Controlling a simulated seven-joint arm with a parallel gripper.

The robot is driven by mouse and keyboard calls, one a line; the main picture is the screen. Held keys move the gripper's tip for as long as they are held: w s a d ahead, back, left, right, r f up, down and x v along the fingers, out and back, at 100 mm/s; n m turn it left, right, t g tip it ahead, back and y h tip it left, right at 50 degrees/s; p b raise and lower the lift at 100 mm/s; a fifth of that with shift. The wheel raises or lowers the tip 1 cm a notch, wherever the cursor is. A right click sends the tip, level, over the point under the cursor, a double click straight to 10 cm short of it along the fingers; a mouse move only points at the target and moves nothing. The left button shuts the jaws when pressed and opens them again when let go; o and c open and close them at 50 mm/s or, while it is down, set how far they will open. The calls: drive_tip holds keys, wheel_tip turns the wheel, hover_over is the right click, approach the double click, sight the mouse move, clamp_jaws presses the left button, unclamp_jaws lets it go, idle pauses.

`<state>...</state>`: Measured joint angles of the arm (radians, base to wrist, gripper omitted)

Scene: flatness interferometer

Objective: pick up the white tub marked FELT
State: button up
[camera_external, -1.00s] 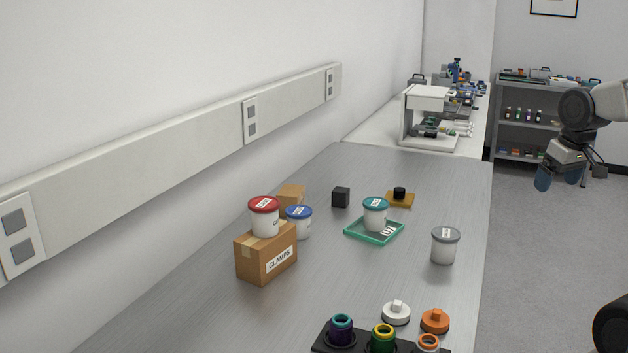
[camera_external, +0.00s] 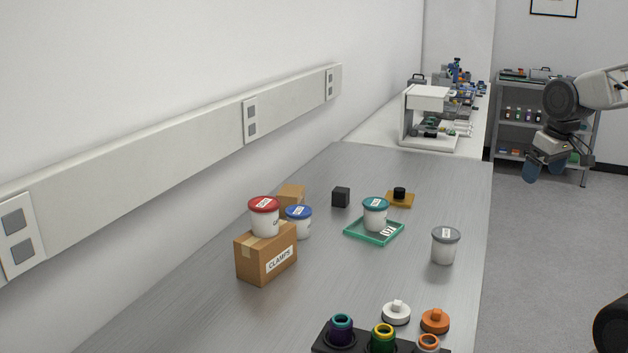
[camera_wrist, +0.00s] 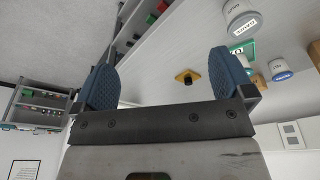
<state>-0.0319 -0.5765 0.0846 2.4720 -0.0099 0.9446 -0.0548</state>
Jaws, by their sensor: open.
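Several white tubs stand on the bench, and I cannot read FELT for certain on any of them. One with a grey lid (camera_external: 444,247) stands alone near the right edge. One with a teal lid (camera_external: 375,216) is on a green tray. One with a red lid (camera_external: 264,220) is on top of a cardboard box. One with a blue lid (camera_external: 299,223) stands behind that box; it also shows in the wrist view (camera_wrist: 280,70). My gripper (camera_external: 546,169) is open and empty, off the right side of the bench; its blue fingers (camera_wrist: 166,80) frame no tub.
The cardboard box marked CLAMPS (camera_external: 267,254), green tray (camera_external: 360,237), black cube (camera_external: 341,197) and amber pad with a black knob (camera_external: 400,199) are on the bench. White and orange knobbed discs (camera_external: 396,314) and a black rack (camera_external: 328,343) are nearer. Bare bench lies between.

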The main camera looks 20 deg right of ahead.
drive_tip(key=w+a+r+n, duration=0.2)
drive_tip(key=w+a+n, duration=0.45)
drive_tip(key=w, duration=0.75)
drive_tip(key=n+g, duration=0.2)
drive_tip(key=n, duration=1)
hover_over(298, 210)
drive_tip(key=shift+m, duration=0.25)
drive_tip(key=f, duration=1.3)
drive_tip(key=shift+d+f, duration=0.35)
drive_tip(key=shift+w+a+f, duration=0.1)
drive_tip(key=shift+a+f, duration=0.05)
drive_tip(key=shift+a, duration=0.25)
drive_tip(key=shift+f, duration=0.1)
drive_tip(key=shift+f, duration=1.2)
drive_tip(key=shift+f, duration=0.1)
